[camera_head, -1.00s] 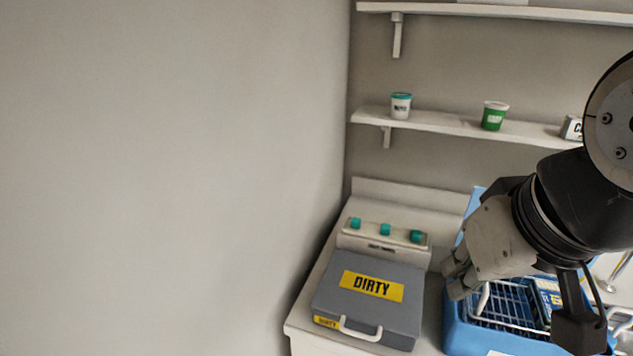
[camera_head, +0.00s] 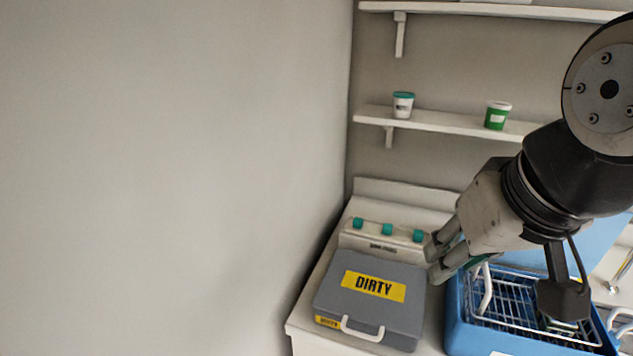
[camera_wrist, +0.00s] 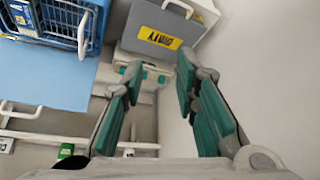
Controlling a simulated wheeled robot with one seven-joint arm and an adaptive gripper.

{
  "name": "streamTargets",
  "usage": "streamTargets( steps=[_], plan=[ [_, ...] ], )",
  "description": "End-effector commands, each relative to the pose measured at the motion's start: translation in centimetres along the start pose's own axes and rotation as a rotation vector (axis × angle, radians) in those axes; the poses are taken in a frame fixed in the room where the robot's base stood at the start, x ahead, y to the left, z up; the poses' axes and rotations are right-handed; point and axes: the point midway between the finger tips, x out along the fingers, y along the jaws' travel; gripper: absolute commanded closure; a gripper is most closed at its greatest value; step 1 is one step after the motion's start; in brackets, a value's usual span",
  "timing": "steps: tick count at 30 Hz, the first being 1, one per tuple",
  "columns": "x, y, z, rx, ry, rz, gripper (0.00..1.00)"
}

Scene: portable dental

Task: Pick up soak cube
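Three teal cubes (camera_head: 387,229) sit in a row on a white holder (camera_head: 350,242) at the back of the counter, with small unreadable lettering on its front. In the head view my gripper (camera_head: 434,264) is just to the right of the holder, near the rightmost cube, apart from it as far as I can tell. In the wrist view my gripper (camera_wrist: 160,72) is open, with its teal-padded fingers spread and nothing between them. The holder (camera_wrist: 146,88) shows beyond the fingertips there, partly covered by the left finger.
A grey case (camera_head: 330,290) marked DIRTY, with a white handle, stands in front of the holder. A blue bin (camera_head: 465,335) with a wire basket (camera_head: 510,288) stands to the right. Shelves (camera_head: 430,122) above hold small tubs. A wall closes off the left.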

Motion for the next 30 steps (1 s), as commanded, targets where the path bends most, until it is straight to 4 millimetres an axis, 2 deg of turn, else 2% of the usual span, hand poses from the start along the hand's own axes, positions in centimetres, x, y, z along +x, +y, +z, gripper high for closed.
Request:
streamTargets(
  steps=[5, 11, 18, 24, 27, 30],
  plan=[
    [2.9, 0.0, -6.2, 0.081, -0.035, 0.010, 0.72],
    [7.6, -0.3, -13.4, 0.185, -0.067, 0.042, 0.72],
    [15.5, -1.2, -21.0, 0.299, -0.089, 0.103, 0.72],
    [23.1, -2.4, -25.8, 0.374, -0.094, 0.164, 0.72],
    [26.2, -3.0, -27.4, 0.400, -0.091, 0.188, 0.72],
    [28.3, -3.4, -28.3, 0.417, -0.087, 0.205, 0.72]
  ],
)
